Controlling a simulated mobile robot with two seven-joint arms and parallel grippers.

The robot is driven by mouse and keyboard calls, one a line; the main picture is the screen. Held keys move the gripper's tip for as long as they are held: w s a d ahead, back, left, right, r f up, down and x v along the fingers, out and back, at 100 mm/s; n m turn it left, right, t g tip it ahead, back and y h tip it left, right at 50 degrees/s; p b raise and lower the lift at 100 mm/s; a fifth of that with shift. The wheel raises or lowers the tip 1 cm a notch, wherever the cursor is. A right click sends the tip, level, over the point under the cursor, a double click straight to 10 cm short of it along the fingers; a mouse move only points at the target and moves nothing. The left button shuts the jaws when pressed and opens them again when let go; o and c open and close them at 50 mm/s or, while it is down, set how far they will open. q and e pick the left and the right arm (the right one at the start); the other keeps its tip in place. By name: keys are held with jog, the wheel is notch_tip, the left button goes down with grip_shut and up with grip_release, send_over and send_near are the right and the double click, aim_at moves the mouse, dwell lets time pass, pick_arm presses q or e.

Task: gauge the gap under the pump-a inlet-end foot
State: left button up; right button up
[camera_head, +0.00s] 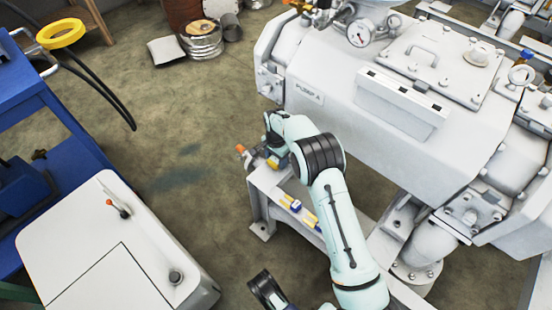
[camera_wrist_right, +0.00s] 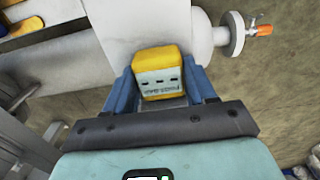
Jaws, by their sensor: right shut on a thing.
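The large white pump (camera_head: 345,80), labelled PUMP A, fills the upper right of the head view. My right gripper (camera_head: 273,162) is beside its left lower end, above a pale metal frame (camera_head: 258,207). In the right wrist view my right gripper (camera_wrist_right: 163,85) is shut on a yellow block gauge (camera_wrist_right: 158,60), its blue fingers on either side. The gauge has a pale printed face, upside down here. A pale cylindrical part (camera_wrist_right: 190,38) lies just beyond it. I cannot make out the foot or the gap under it.
A valve with an orange handle (camera_head: 241,149) sits close to my right gripper; the handle (camera_wrist_right: 263,30) also shows in the wrist view. Yellow-and-white items (camera_head: 290,203) lie on the frame. A white cabinet (camera_head: 100,250) and blue bench (camera_head: 40,100) stand left. Floor between is clear.

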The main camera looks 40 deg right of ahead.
jog(key=shift+d, duration=0.4)
dwell(0.4)
jog(key=o, duration=1.2)
pick_arm(q)
jog(key=s+g, duration=0.2)
jog(key=s, duration=0.5)
pick_arm(e)
jog(key=shift+r, duration=0.15)
pick_arm(q)
jog(key=w+r+t+p, duration=0.2)
jog(key=w+r+p, duration=0.1)
jog(key=w, duration=0.5)
jog(key=shift+r+t+p, duration=0.3)
jog(key=shift+t+p, duration=0.1)
pick_arm(e)
notch_tip(320, 180, up, 13)
jog(key=shift+r, duration=0.1)
pick_arm(q)
jog(key=shift+d, duration=0.1)
